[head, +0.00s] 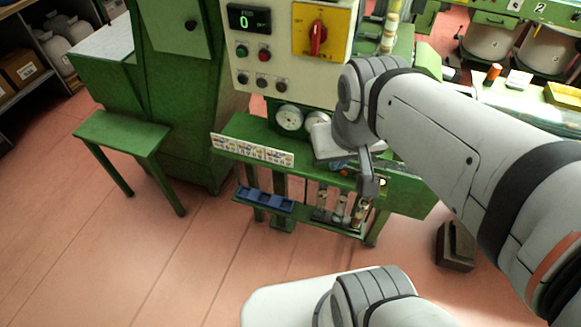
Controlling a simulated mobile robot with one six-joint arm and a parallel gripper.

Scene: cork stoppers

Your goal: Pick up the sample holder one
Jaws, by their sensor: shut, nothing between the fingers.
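Several small upright pieces with light and brown parts, possibly the sample holders (340,211), stand at the right end of the low shelf of the green machine. I cannot tell which one is sample holder one; any number on them is too small to read. My gripper (368,188) points down in front of the green upper ledge, just above these pieces in the picture. Its fingers look together, with nothing held. The gripper and arm hide part of the ledge and may hide part of the pieces behind.
A blue tray (265,200) sits at the left of the low shelf (303,219). The green ledge (235,128) carries a picture strip (252,151) and overhangs the shelf. A control panel (292,50) rises behind. A green bench (122,133) stands left; the floor in front is clear.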

